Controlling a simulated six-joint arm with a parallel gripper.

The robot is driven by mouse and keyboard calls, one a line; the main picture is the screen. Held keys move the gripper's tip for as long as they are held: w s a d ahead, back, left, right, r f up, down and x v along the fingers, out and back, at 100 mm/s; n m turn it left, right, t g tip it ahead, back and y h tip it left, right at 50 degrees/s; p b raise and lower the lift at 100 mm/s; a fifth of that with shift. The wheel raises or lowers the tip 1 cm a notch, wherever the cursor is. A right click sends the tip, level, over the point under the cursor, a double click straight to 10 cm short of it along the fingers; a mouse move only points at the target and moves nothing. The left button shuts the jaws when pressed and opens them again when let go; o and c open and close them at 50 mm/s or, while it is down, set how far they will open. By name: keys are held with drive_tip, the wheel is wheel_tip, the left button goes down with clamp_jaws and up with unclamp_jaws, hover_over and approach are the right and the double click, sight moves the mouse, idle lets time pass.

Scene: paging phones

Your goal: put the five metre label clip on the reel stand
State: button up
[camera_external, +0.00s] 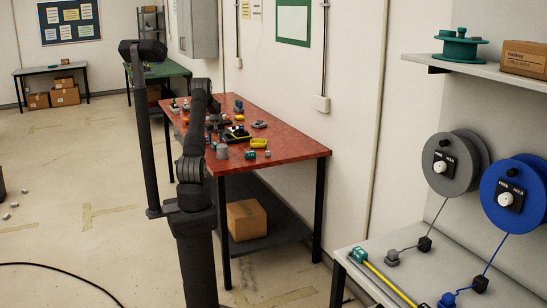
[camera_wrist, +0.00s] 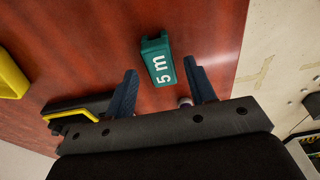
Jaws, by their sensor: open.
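The green clip marked "5 m" (camera_wrist: 160,62) lies on the red table top in the wrist view. My gripper (camera_wrist: 161,70) is open, its two dark blue fingers pointing toward the clip. The clip shows between and just beyond the fingertips, and it is not gripped. Whether a finger touches it I cannot tell. In the external view my arm hides the gripper, and I cannot tell which small green piece is this clip. At the right, a grey reel (camera_external: 465,148) and a blue reel (camera_external: 533,172) stand above a pale bench (camera_external: 462,262).
The red table (camera_external: 297,147) holds several small items, including a yellow piece (camera_external: 258,143). In the wrist view, a black piece with a yellow strap (camera_wrist: 72,113) lies close left of my gripper. Another green clip (camera_external: 358,254) and a yellow strip (camera_external: 388,283) lie on the pale bench.

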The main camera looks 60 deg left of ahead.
sight(215, 143)
wheel_tip(215, 143, up, 14)
drive_tip(key=d, duration=0.2)
drive_tip(key=shift+w+d+f, duration=0.15)
drive_tip(key=shift+w, duration=0.15)
drive_tip(key=shift+o, duration=0.5)
drive_tip(key=shift+r, duration=0.35)
drive_tip(key=shift+d, duration=0.1)
drive_tip(key=f+y, duration=0.1)
drive_tip(key=f, duration=0.3)
drive_tip(key=a+f+y, duration=0.1)
drive_tip(key=f, duration=0.3)
drive_tip(key=f+y, duration=0.1)
drive_tip(key=f, duration=0.3)
drive_tip(key=shift+s+a+f, duration=0.15)
drive_tip(key=shift+s+f, duration=0.1)
drive_tip(key=x, duration=0.5)
drive_tip(key=shift+s+f, duration=0.1)
drive_tip(key=shift+f, duration=0.05)
drive_tip(key=c, duration=1.1)
drive_tip(key=shift+c, duration=0.2)
